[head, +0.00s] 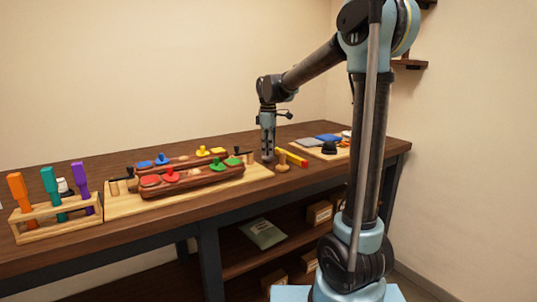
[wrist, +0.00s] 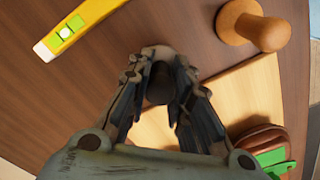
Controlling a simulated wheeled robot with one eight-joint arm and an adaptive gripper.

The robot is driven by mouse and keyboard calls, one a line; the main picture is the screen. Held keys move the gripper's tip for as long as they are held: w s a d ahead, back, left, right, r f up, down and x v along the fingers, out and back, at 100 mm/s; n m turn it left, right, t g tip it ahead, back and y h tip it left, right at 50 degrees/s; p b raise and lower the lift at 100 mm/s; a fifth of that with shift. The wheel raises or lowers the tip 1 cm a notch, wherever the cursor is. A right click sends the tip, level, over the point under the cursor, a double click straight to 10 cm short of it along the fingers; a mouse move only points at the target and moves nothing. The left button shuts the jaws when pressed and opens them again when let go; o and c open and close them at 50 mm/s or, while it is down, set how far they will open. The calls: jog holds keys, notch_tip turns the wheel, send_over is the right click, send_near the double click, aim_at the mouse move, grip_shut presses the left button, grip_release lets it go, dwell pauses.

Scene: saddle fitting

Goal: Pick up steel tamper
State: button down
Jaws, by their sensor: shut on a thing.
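My gripper (head: 268,150) points down at the bench top, just right of the long wooden board. In the wrist view my gripper (wrist: 160,82) has its two fingers closed around a dark upright handle, which I take to be the steel tamper (wrist: 160,84). A rounded grey-brown part of it shows just beyond the fingertips. The fingers hide much of the tamper, and in the head view I cannot make it out clearly. Whether it touches the bench is not clear.
A wooden knobbed tool (wrist: 240,22) stands close by. A yellow level (wrist: 75,28) lies on the bench (wrist: 60,100). The wooden board (head: 120,207) holds a brown fixture (head: 200,183) with coloured knobs. A rack (head: 50,228) with coloured-handled tools stands left.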

notch_tip(320, 180, up, 10)
jog(key=shift+f, duration=0.25)
jog(key=c, duration=2.1)
grip_release()
jog(key=shift+c, duration=1.3)
